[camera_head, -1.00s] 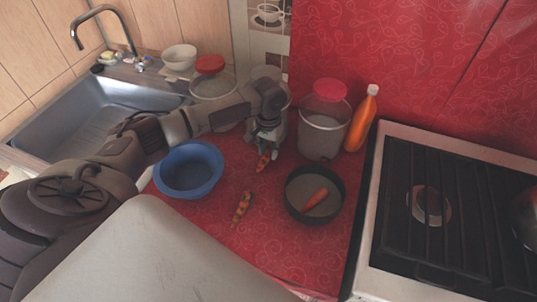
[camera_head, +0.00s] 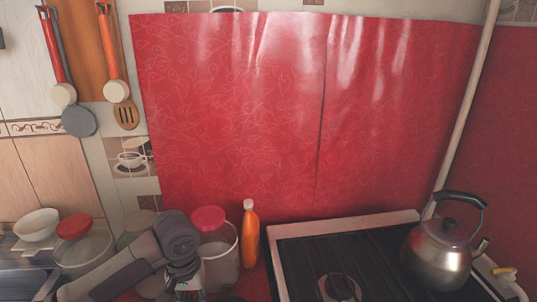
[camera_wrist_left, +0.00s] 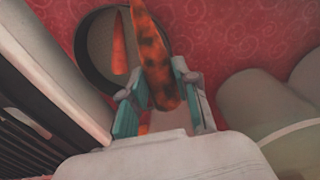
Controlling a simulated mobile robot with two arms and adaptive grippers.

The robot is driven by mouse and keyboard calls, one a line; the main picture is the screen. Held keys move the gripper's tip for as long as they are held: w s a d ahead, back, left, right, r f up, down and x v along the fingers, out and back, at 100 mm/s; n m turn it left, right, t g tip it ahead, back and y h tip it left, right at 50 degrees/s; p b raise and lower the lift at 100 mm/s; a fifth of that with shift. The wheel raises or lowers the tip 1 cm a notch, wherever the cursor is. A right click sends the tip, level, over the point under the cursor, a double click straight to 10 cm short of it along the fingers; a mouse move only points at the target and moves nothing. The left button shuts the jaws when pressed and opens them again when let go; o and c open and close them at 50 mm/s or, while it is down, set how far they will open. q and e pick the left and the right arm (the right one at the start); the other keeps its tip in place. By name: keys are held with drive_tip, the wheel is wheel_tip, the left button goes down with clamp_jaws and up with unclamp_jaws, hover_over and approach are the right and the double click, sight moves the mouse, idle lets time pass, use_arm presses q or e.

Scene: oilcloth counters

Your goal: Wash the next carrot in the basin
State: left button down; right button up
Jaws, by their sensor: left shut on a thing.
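My left gripper (camera_wrist_left: 158,98) is shut on a carrot with dark dirt spots (camera_wrist_left: 156,62), which lies between its teal fingers in the left wrist view. Behind it, a clean-looking orange carrot (camera_wrist_left: 119,45) lies in a dark round pan (camera_wrist_left: 84,60) on the red counter. In the head view my left gripper (camera_head: 183,287) shows at the bottom edge, in front of the lidded containers, and the held carrot does not show. The blue basin is in neither current view. My right gripper is not in view.
Red-lidded containers (camera_head: 218,255) (camera_head: 85,252), a white bowl (camera_head: 37,226) and an orange bottle (camera_head: 249,235) stand along the back. The stove (camera_head: 345,245) with a kettle (camera_head: 440,258) is at the right. Utensils (camera_head: 78,121) hang at upper left.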

use_arm(q)
drive_tip(key=s+d+r+m, duration=0.1)
drive_tip(key=s+r, duration=0.4)
drive_tip(key=s, duration=0.5)
drive_tip(key=shift+s+d+r+m, duration=0.3)
drive_tip(key=shift+s+d, duration=0.1)
drive_tip(key=shift+d, duration=0.15)
